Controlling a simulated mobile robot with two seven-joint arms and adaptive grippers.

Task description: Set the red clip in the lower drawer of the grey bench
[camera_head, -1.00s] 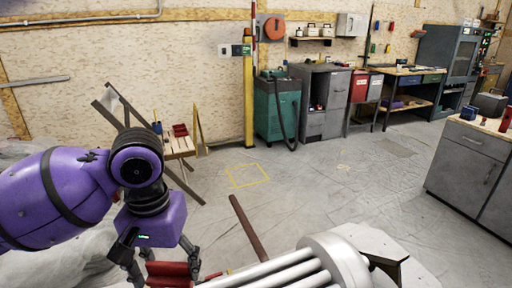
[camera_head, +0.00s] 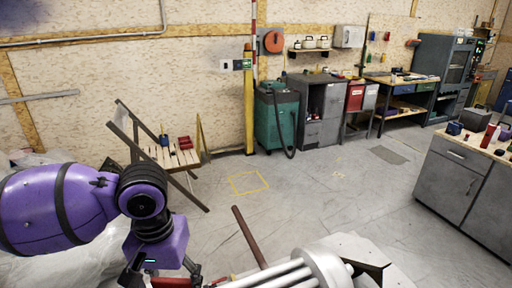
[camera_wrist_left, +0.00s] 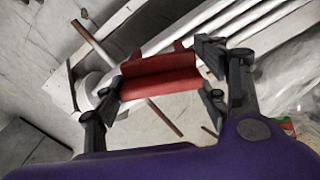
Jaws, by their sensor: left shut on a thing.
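The red clip (camera_wrist_left: 160,78) is a red, channel-shaped piece, held between the fingers of my left gripper (camera_wrist_left: 165,85) in the left wrist view. In the head view my left gripper (camera_head: 160,281) is at the bottom left edge, and a strip of the red clip (camera_head: 168,283) shows between its fingers. The gripper is shut on the clip, off the floor. A grey bench with a wooden top (camera_head: 455,175) stands at the right, well away from the gripper; its visible drawer front and doors look shut. My right gripper is not in view.
A wooden folding chair (camera_head: 165,158) with a red box (camera_head: 185,143) on it stands beyond my left arm. A brown bar (camera_head: 249,237) and white pipes (camera_head: 275,275) lie low in front. A grey cabinet (camera_head: 322,110) stands at the back. The middle floor is clear.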

